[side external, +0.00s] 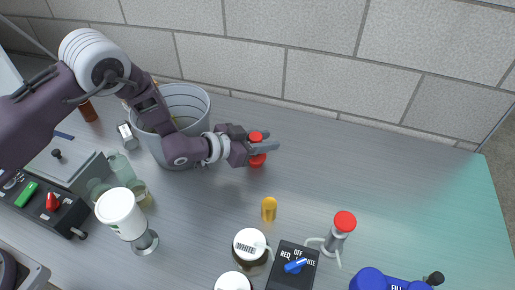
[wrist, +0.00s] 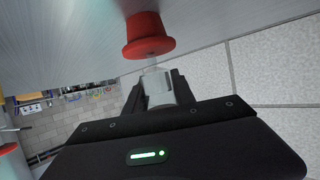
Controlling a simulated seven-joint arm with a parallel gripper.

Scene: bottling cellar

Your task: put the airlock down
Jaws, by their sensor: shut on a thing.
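The airlock (side external: 257,160) has red parts above and below the fingers in the side external view. Its red flared end (wrist: 149,36) shows in the wrist view, just beyond the fingertips. My gripper (side external: 261,147) is shut on the airlock's middle, which the fingers mostly hide. In the wrist view, my gripper (wrist: 160,88) is around a pale, clear-looking section. The airlock looks roughly upright and low over the metal bench (side external: 330,175). I cannot tell whether its lower end touches the bench.
A grey bucket (side external: 190,98) stands left of the airlock. A small yellow piece (side external: 269,207) stands in front. Further forward are a white-capped jar (side external: 250,244), a black switch box (side external: 293,265) and a red-topped fitting (side external: 344,222). The bench to the right is clear.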

